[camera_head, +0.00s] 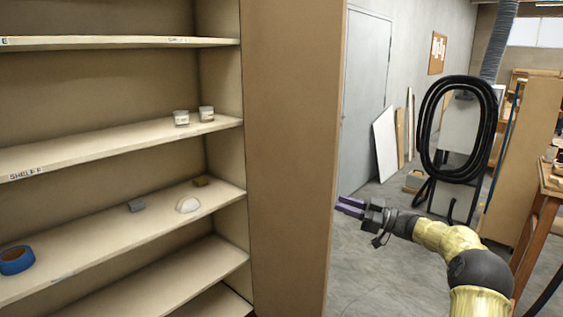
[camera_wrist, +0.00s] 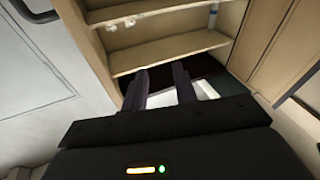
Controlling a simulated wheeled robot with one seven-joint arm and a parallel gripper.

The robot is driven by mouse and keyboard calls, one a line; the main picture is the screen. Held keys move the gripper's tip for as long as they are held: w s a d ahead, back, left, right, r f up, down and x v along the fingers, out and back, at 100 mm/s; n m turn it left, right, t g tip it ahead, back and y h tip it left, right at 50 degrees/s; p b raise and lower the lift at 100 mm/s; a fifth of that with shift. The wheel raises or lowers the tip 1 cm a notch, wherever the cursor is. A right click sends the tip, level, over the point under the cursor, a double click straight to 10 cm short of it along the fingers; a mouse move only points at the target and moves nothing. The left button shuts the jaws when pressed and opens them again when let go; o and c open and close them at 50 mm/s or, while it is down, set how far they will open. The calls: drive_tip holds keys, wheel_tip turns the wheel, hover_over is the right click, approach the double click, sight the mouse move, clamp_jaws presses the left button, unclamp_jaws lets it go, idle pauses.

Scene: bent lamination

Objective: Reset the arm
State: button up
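My gripper (camera_head: 350,207) is at the right of the head view, with its fingers pointing left toward the tall side panel of the shelving unit (camera_head: 290,150). My yellow and dark arm reaches it from the lower right. In the wrist view my gripper (camera_wrist: 160,72) shows two dark fingers spread apart, with nothing held between them. Beyond the fingers are pale shelf boards (camera_wrist: 170,50) and a dark area with a white patch that I cannot identify.
A black hose coil (camera_head: 427,130) hangs behind my arm. A wooden bench (camera_head: 545,200) stands right.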

drive_tip(key=w+a+r+m+t+h+p, duration=0.1)
drive_tip(key=w+a+r+m+t+h, duration=0.15)
drive_tip(key=a+m+t+h, duration=0.3)
drive_tip(key=s+f+m+g+h+p, duration=0.1)
drive_tip(key=s+f+m+g+h, duration=0.2)
drive_tip(key=s, duration=1)
drive_tip(key=s+d+f+m+g+h+p, duration=0.1)
drive_tip(key=s+f+m+g+h, duration=0.2)
drive_tip(key=s, duration=1.1)
drive_tip(key=s+d+f+m+g+h+p, duration=0.1)
drive_tip(key=s+f+m+g+h, duration=0.2)
drive_tip(key=s+f+h, duration=0.4)
drive_tip(key=s+f+g, duration=0.1)
drive_tip(key=s, duration=0.6)
drive_tip(key=shift+f+g, duration=0.25)
drive_tip(key=shift+g, duration=0.1)
drive_tip(key=shift+w+m, duration=0.15)
drive_tip(key=shift+m, duration=0.1)
